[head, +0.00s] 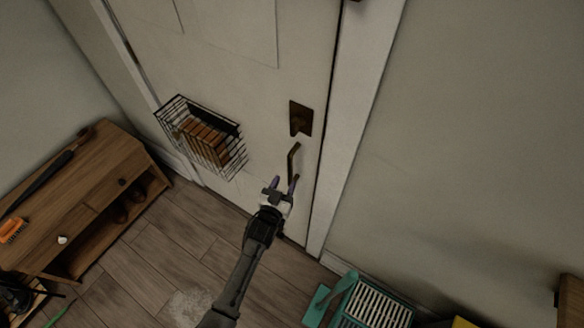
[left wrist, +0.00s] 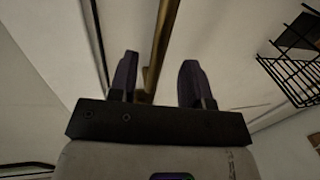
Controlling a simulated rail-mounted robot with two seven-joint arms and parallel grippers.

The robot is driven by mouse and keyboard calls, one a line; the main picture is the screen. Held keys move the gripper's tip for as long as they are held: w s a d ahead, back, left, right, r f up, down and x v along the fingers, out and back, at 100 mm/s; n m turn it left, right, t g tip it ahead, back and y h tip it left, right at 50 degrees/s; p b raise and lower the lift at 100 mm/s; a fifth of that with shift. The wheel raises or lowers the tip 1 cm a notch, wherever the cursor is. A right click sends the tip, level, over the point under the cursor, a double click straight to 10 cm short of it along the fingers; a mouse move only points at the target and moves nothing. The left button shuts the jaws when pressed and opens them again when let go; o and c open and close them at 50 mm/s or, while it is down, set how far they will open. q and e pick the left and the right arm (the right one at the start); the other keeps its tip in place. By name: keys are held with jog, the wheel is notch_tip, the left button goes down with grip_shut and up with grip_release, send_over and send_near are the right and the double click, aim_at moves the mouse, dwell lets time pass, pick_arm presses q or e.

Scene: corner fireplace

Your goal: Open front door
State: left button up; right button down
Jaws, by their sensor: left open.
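The front door (head: 232,95) is a pale panel that looks shut in its frame. A brass-coloured handle (head: 294,160) is on its right side, below a dark lock plate (head: 300,118). My left gripper (head: 284,184) is open at the lower end of the handle. In the left wrist view the handle (left wrist: 158,50) runs up between the two fingers of the gripper (left wrist: 158,82), closer to the left finger. I cannot tell whether a finger touches it. My right gripper is not in view.
A wire basket (head: 225,165) with brown contents hangs on the door; it also shows in the left wrist view (left wrist: 292,75). A wooden cabinet (head: 100,165) stands at left. A green slatted item (head: 372,305) is on the floor at lower right. Floor before the door is clear.

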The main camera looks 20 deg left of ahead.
aim_at(289, 174)
pick_arm(q)
jog(key=shift+w+b, duration=0.5)
jog(key=shift+w, duration=3)
grip_shut()
